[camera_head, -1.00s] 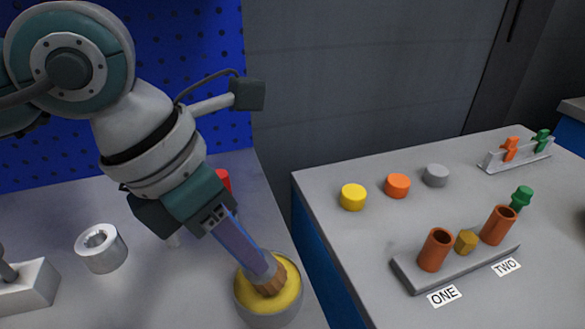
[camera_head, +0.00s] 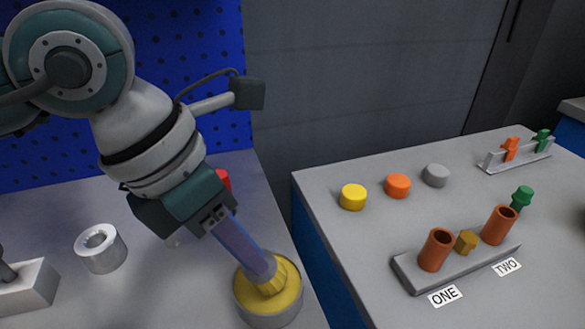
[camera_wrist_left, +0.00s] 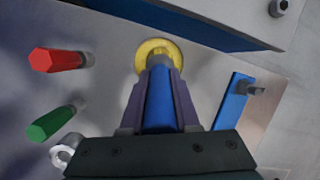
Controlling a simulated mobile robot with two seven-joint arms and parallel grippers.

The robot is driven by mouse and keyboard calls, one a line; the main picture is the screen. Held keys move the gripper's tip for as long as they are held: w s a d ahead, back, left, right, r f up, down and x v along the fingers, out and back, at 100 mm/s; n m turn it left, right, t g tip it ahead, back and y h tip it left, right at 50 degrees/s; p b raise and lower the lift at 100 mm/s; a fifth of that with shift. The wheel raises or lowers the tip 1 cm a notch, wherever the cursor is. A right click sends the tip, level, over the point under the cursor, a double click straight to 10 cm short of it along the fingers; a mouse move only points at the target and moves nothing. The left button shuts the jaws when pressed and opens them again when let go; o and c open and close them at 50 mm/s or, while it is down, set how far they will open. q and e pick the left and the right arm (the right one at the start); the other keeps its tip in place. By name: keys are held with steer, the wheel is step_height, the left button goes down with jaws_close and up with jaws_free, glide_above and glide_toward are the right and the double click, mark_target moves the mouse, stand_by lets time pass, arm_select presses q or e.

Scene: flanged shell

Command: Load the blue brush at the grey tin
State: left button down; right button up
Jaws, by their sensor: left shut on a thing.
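My left gripper (camera_head: 246,250) is shut on the blue brush, whose blue handle (camera_wrist_left: 159,103) shows between the fingers in the left wrist view. The brush points down at a slant in the head view, and its tip (camera_head: 272,284) is in the grey tin (camera_head: 266,319). The tip looks yellow, like the yellow fill (camera_head: 289,287) around it. In the left wrist view the yellow fill (camera_wrist_left: 152,47) shows beyond the fingers. How deep the tip sits is hard to tell. My right gripper is not in view.
A metal ring (camera_head: 101,250) and a pale block (camera_head: 28,290) stand left of the tin. Red (camera_wrist_left: 57,60) and green (camera_wrist_left: 51,123) handles show in the left wrist view. Across a gap, another table holds coloured discs (camera_head: 397,186) and a rack (camera_head: 460,262) with brown tubes.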

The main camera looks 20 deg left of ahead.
arm_select(q)
steer(key=shift+r+p, duration=2.9)
steer(key=shift+r, duration=0.65)
steer(key=shift+d+r+m, duration=0.1)
steer(key=shift+r+m, duration=0.3)
steer(key=shift+m, duration=0.3)
steer(key=s+a+r+m+g+y+p, duration=0.1)
steer(key=s+r+m+g+p, duration=0.1)
steer(key=r+m+p, duration=0.7)
steer(key=s+a+r+m+g+y+p, duration=0.2)
steer(key=r+m+p, duration=0.7)
steer(key=r+p, duration=1.1)
steer(key=s+a+r+m+g+y+p, duration=0.1)
steer(key=r+m+p, duration=0.9)
steer(key=r, duration=2)
steer(key=s+a+y+p, duration=0.1)
steer(key=p, duration=0.4)
steer(key=shift+s+r+g, duration=0.3)
steer(key=shift+s+g, duration=0.1)
